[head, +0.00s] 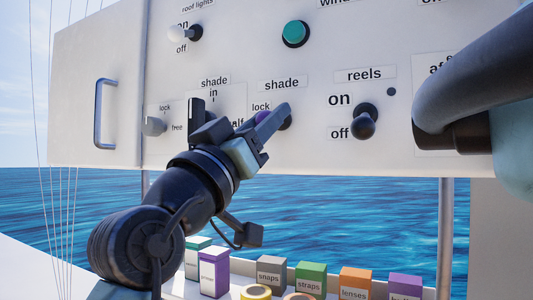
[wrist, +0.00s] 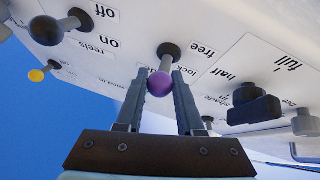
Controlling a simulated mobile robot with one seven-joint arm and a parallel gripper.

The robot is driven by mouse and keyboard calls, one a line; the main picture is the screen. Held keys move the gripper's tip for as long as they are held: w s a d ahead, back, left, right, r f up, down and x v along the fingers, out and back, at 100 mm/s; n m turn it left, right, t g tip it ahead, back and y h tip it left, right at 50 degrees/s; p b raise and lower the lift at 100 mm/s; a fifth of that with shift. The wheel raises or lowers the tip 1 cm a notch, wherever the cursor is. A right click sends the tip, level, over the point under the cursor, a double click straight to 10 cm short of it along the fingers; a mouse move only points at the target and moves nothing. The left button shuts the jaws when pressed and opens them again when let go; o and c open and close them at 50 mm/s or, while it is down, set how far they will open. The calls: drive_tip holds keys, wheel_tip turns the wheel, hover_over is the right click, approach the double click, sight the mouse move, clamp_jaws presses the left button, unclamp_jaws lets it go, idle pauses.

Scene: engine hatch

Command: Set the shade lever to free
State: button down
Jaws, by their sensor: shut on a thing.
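The shade lever (wrist: 168,52) has a dark base on the white panel and a purple ball knob (wrist: 160,83) pointing toward the wrist camera. My gripper (wrist: 162,74) has its fingers on either side of the knob and is shut on it. In the head view, my gripper (head: 268,128) covers most of the lever, with a bit of purple (head: 262,117) showing below the "lock" label. The "free" label (wrist: 202,50) shows upside down in the wrist view. I cannot tell clearly which setting the lever points to.
A black shade selector (head: 196,110) stands close left of my gripper. A grey lock/free knob (head: 153,126) is further left. The black reels switch (head: 364,121) is to the right, the green button (head: 295,34) above. Small boxes, including the snaps box (head: 271,274), stand below.

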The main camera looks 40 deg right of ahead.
drive_tip(key=shift+d+f+m+h+b, duration=0.1)
drive_tip(key=shift+f+m+h+b, duration=0.2)
drive_tip(key=shift+f+h+b, duration=1.6)
wheel_tip(320, 180, up, 2)
drive_tip(key=b, duration=0.3)
drive_tip(key=shift+y, duration=0.4)
drive_tip(key=shift+w+r+h+b, duration=0.1)
drive_tip(key=shift+h+b, duration=0.2)
drive_tip(key=shift+b, duration=0.55)
drive_tip(key=c, duration=0.5)
unclamp_jaws()
drive_tip(key=shift+c, duration=0.2)
drive_tip(key=b+v, duration=0.5)
drive_tip(key=v, duration=0.8)
